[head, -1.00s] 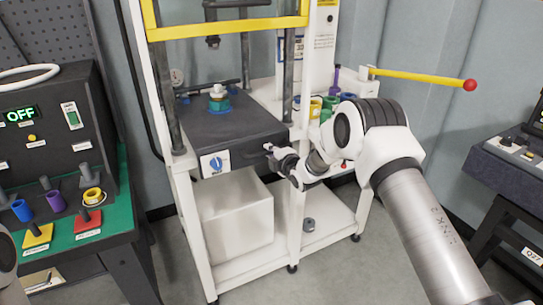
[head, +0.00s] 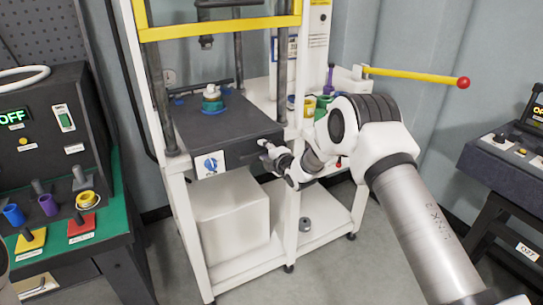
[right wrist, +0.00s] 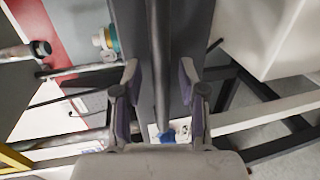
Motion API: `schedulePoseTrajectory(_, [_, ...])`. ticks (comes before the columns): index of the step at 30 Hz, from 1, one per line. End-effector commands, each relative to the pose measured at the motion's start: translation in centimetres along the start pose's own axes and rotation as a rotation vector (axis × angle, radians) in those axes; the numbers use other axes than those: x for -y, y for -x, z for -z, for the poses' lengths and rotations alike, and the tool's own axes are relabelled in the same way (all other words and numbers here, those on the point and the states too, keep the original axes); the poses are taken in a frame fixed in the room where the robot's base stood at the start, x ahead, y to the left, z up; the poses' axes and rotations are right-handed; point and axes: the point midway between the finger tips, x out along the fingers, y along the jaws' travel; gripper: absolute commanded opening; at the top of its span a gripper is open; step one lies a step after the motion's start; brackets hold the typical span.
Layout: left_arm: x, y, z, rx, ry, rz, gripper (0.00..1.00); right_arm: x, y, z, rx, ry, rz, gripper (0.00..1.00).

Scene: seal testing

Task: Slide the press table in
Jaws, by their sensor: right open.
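The press table (head: 232,127) is a dark grey slab between the posts of the white press frame (head: 184,215). A white-topped part on a teal-blue base (head: 212,98) stands on it. A blue dial (head: 210,164) is on its front face. My right gripper (head: 264,147) is at the front face, right of the dial, and also shows in the right wrist view (right wrist: 160,76). Its purple-lined fingers are apart, with a dark bar (right wrist: 158,40) running between them. I cannot tell whether they touch it. My left gripper is out of view.
A pale box (head: 230,210) sits on the frame's lower shelf. A yellow lever with a red knob (head: 463,82) sticks out at the right. A green-topped bench (head: 112,215) stands at the left and a dark console (head: 500,160) at the right.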

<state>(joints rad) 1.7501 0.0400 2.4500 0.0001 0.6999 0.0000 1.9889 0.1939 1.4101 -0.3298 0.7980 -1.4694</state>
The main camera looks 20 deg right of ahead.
Motion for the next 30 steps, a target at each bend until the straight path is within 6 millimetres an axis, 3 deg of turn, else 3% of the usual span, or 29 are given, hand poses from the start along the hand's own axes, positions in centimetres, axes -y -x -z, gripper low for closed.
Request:
schedulePoseTrajectory(18, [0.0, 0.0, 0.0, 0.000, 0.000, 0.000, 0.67, 0.0, 10.1, 0.1, 0.000, -0.001, 0.001, 0.41])
schedulePoseTrajectory(22, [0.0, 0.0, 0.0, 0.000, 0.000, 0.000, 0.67, 0.0, 11.1, 0.1, -0.001, 0.000, 0.001, 0.41])
schedulePoseTrajectory(30, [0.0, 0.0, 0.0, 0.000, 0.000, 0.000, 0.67, 0.0, 11.2, 0.1, -0.001, 0.001, 0.000, 0.41])
